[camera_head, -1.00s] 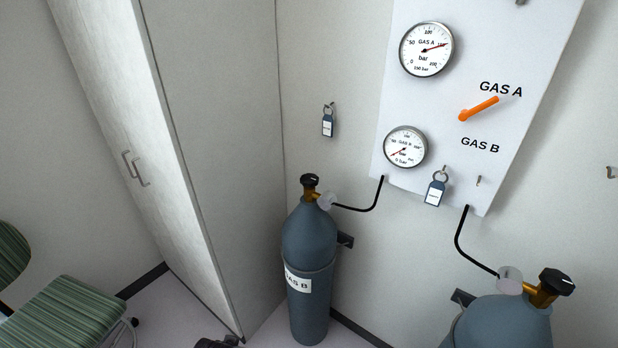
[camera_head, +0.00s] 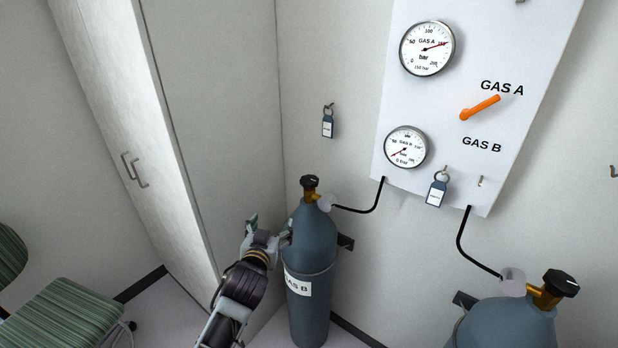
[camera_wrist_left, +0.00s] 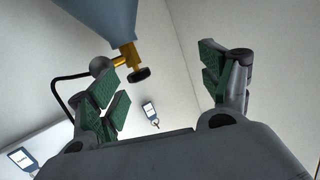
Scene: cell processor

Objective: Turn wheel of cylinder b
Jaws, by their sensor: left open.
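The grey-blue cylinder labelled GAS B (camera_head: 309,240) stands upright by the wall. Its black wheel (camera_head: 310,181) sits on top of a brass valve (camera_head: 312,194). My left gripper (camera_head: 268,226) is open and empty, left of the cylinder's shoulder and lower than the wheel. In the left wrist view, the open green-padded fingers (camera_wrist_left: 165,85) show with the wheel (camera_wrist_left: 139,75) beyond them, nearer the left finger. The brass valve (camera_wrist_left: 130,54) and part of the cylinder (camera_wrist_left: 105,18) show there too. The wheel is apart from the fingers, as far as I can tell. My right gripper does not show.
A tall cabinet (camera_head: 205,130) stands close on the left. A black hose (camera_head: 360,209) runs from the valve to the gauge panel (camera_head: 480,60) with an orange lever (camera_head: 479,108). Another cylinder (camera_head: 505,328) is at the lower right. A striped chair (camera_head: 70,318) is at the lower left.

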